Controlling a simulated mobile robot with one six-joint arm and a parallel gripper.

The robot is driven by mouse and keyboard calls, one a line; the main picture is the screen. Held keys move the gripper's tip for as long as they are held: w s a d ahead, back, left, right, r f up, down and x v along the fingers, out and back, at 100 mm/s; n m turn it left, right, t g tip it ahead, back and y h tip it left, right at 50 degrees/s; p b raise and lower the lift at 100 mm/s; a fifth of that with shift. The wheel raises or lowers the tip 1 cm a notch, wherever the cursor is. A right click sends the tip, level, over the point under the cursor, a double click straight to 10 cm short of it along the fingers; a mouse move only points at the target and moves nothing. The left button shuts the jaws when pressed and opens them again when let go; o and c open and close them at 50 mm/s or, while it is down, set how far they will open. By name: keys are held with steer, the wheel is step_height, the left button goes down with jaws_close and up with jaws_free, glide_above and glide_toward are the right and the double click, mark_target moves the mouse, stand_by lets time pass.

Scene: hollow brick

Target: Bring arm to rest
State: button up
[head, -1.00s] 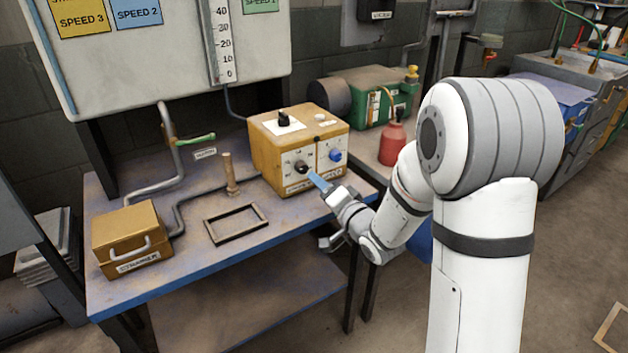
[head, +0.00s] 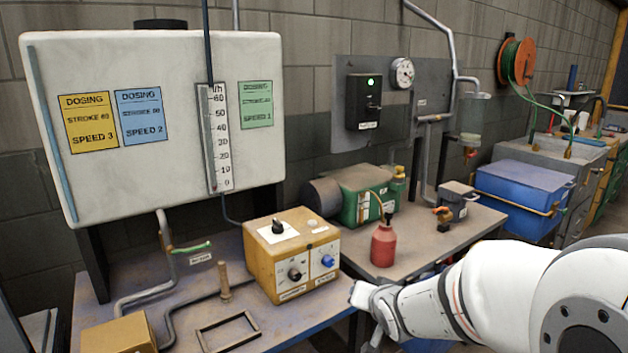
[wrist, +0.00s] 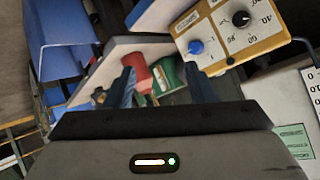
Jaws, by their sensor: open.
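My gripper (wrist: 162,88) shows in the wrist view with its two dark blue fingers apart and nothing between them. In the head view my arm comes in from the lower right, and its wrist end is in front of the bench, just right of the yellow control box (head: 291,262). The fingers cannot be made out there. The box has a black knob (head: 295,274) and a blue knob (head: 328,261) on its front. In the wrist view the box (wrist: 262,40) is at the upper right, apart from the fingers.
A red bottle (head: 384,245) and a green pump (head: 360,190) stand on the bench behind my arm. An empty frame (head: 229,331), a wooden peg (head: 224,282) and a small yellow case (head: 118,336) are left. A blue bin (head: 520,190) stands at right.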

steer(key=s+d+r+n+g+p, duration=0.1)
steer(key=s+r+g+p, duration=0.1)
steer(key=s, duration=0.9)
steer(key=s+d+r+n+g+h+p, duration=0.1)
steer(key=s+r+g, duration=0.4)
steer(key=s, duration=0.6)
steer(key=shift+s+d+n+g+p, duration=0.3)
steer(key=shift+d+n+g+p, duration=0.4)
steer(key=shift+p, duration=0.5)
